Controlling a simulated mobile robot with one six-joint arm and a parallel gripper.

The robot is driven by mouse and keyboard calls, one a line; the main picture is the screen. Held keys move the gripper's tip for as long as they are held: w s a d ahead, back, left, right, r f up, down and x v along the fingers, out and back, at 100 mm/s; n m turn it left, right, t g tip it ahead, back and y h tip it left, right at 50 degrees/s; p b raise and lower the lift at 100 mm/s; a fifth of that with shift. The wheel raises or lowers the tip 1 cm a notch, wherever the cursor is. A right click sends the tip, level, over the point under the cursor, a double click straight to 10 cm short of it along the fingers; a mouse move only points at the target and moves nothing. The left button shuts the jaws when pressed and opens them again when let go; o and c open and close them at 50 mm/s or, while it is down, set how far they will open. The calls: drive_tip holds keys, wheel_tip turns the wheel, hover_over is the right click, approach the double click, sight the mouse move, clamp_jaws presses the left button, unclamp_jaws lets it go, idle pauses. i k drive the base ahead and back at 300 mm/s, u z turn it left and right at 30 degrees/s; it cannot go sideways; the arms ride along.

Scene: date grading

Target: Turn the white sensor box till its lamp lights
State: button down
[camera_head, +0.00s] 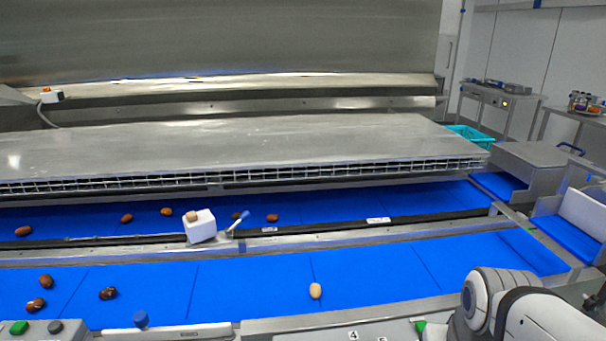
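A white box (201,227) stands slightly tilted on the metal rail between the two blue belts, left of centre. I take it to be the sensor box. No lit lamp shows on its visible faces. A tan, date-like shape (192,216) shows at its top edge; I cannot tell whether it is on the box or behind it. A smaller white box (51,96) with an orange part and a dark cable sits on the upper ledge at the far left. My arm shows at the bottom right, well away from both boxes. My gripper is out of view.
Several brown dates lie on the far belt (350,208) and near belt (250,280); a paler one (316,291) lies near centre. A pale lever-like piece (238,221) stands right beside the white box. A metal cover (280,145) overhangs the far belt. A green button (19,327) is at lower left.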

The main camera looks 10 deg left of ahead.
sight(201, 225)
drive_tip(key=u, duration=1.4)
